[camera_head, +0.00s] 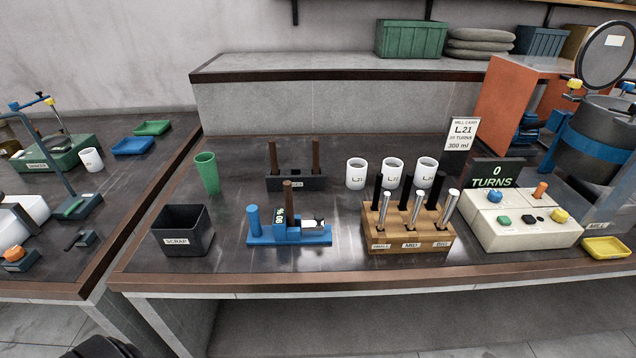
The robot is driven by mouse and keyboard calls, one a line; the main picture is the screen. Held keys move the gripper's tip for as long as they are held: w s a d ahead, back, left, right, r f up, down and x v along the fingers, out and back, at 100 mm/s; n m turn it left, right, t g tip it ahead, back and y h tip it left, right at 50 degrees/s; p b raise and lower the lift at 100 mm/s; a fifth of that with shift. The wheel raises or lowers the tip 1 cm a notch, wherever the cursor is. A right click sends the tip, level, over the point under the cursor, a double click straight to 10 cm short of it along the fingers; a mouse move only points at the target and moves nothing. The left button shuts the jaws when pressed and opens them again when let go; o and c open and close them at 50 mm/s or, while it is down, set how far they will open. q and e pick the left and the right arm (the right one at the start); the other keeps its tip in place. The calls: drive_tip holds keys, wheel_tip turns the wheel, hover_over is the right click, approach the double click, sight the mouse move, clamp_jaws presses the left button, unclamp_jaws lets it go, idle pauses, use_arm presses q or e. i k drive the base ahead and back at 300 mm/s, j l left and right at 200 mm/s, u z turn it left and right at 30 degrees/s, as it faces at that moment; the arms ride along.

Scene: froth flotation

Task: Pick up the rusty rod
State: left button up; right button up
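Two brown, rusty-looking rods stand upright in a dark rack (296,184) at the middle of the table, a left one (273,156) and a right one (316,154). A third brown rod (287,194) stands upright at a blue fixture (262,238) in front of the rack, beside a small display; its lower end is hidden. I cannot tell which of the three the task means. Neither of my grippers is in view.
A black scrap bin (182,241) and green cup (207,172) stand left. A wooden block (408,237) holds silver and black rods at right, with white cups (357,173) behind. A control box (521,233) stands farther right. The front table edge (300,278) is clear.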

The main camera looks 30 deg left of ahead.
sight(288, 186)
drive_tip(key=k+u, duration=0.1)
drive_tip(key=u, duration=0.9)
drive_tip(key=i+j, duration=0.05)
